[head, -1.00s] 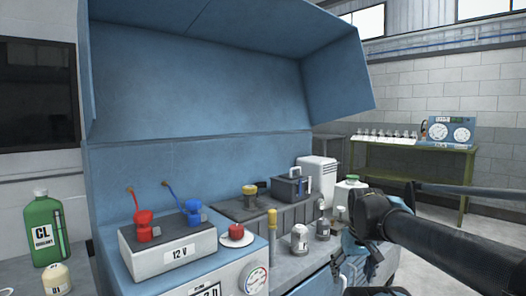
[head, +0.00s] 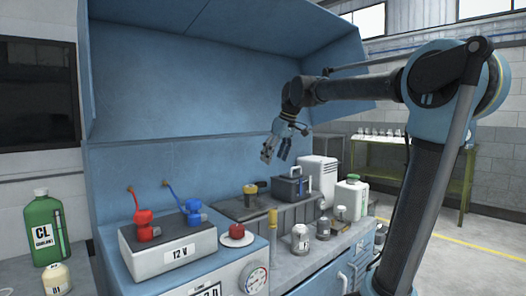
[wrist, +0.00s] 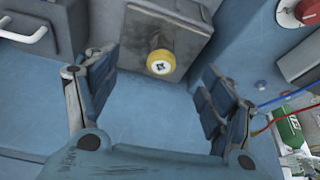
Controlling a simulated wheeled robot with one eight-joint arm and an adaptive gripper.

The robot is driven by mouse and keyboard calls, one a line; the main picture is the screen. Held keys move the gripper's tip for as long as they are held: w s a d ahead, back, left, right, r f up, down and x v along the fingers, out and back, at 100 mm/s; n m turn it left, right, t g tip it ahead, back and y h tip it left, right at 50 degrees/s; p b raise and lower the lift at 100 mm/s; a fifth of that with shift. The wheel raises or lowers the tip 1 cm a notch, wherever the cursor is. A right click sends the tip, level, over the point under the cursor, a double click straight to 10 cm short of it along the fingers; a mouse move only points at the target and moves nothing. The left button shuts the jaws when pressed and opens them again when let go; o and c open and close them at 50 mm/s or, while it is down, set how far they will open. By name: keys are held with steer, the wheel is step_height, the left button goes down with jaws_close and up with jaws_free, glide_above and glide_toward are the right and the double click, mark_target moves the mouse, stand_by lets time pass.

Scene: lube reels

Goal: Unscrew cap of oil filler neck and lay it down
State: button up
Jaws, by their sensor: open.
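The yellow cap of the filler neck (head: 250,188) stands upright on the grey block (head: 228,209) in the head view. In the wrist view, the yellow cap (wrist: 160,62) shows a pale round top with a dark mark. My gripper (head: 276,157) is open and empty, pointing down above and slightly right of the cap in the head view. In the wrist view, the cap lies between the lines of the two spread fingers, apart from both. The neck beneath the cap is mostly hidden.
A dark box (head: 290,190) stands right of the cap. The blue hood overhangs the back.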

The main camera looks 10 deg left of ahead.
steer(key=n, duration=0.1)
glide_toward(250, 186)
steer(key=x, duration=0.9)
steer(key=shift+w+a+f, duration=0.1)
steer(key=shift+w+a, duration=0.05)
steer(key=shift+w, duration=0.1)
steer(key=c, duration=1.1)
steer(key=n+g, duration=0.1)
steer(key=n, duration=0.1)
steer(key=n+g, duration=0.1)
steer(key=n, duration=0.2)
steer(key=shift+y, duration=0.4)
steer(key=shift+n, duration=0.3)
steer(key=n+g, duration=0.2)
steer(key=n, duration=0.3)
steer(key=shift+f, duration=0.1)
